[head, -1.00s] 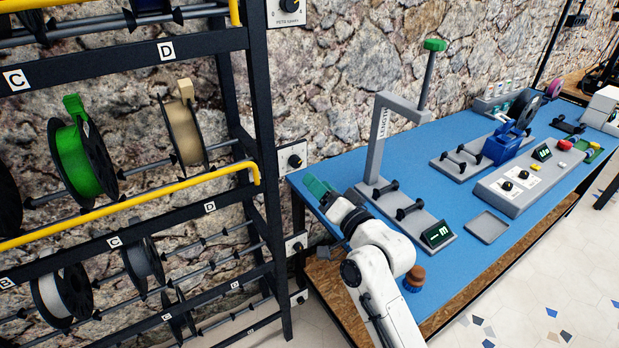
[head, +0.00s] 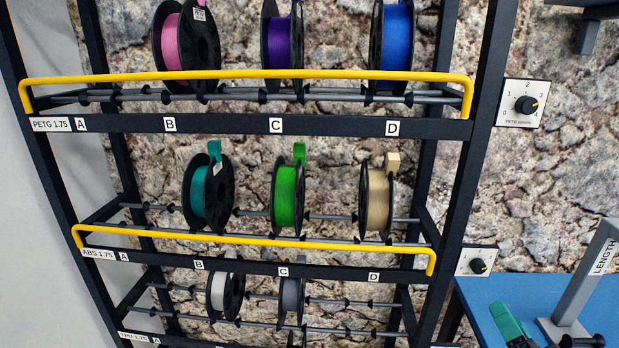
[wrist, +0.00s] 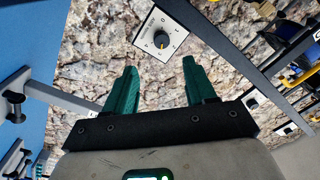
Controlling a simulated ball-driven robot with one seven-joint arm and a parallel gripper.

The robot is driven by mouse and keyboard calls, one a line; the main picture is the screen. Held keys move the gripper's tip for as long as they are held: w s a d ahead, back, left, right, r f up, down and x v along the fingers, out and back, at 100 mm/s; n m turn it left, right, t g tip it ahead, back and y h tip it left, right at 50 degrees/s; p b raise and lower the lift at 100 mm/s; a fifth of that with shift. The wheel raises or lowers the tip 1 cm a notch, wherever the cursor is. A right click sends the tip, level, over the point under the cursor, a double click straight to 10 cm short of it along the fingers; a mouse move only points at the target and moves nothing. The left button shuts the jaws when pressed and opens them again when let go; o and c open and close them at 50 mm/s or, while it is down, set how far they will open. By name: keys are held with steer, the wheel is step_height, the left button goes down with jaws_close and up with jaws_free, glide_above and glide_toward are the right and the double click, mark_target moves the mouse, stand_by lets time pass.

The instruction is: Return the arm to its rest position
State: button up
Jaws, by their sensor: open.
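My gripper (wrist: 160,88) has two teal fingers that stand wide apart with nothing between them in the wrist view. The stone wall and a dial plate (wrist: 160,38) show beyond the fingertips. In the head view, a teal finger of my gripper (head: 508,325) shows at the bottom right, over the blue table (head: 478,296) and to the left of the grey LENGTH post (head: 585,275). The rest of my arm is out of the head view.
A dark spool rack with yellow rails (head: 250,77) fills the head view's middle. It holds several spools, including a green one (head: 285,200) and a tan one (head: 377,200). A dial plate (head: 524,103) is on its right side.

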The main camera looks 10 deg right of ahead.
steer(key=s+a+f+n+g+y, duration=0.25)
steer(key=a+f+g, duration=0.2)
steer(key=f, duration=0.35)
steer(key=s+a+f+n+g+y, duration=0.2)
steer(key=s+a+f+n+g, duration=0.25)
steer(key=f, duration=0.25)
steer(key=s+a+f+n+g, duration=0.2)
steer(key=s+f+g, duration=0.1)
steer(key=s, duration=0.5)
steer(key=s+a+f+n+g, duration=0.2)
steer(key=s+a+f+g, duration=0.1)
steer(key=s, duration=0.6)
steer(key=shift+a+f+g, duration=0.35)
steer(key=shift+f+g, duration=0.15)
steer(key=shift+g, duration=0.5)
steer(key=shift+w, duration=0.1)
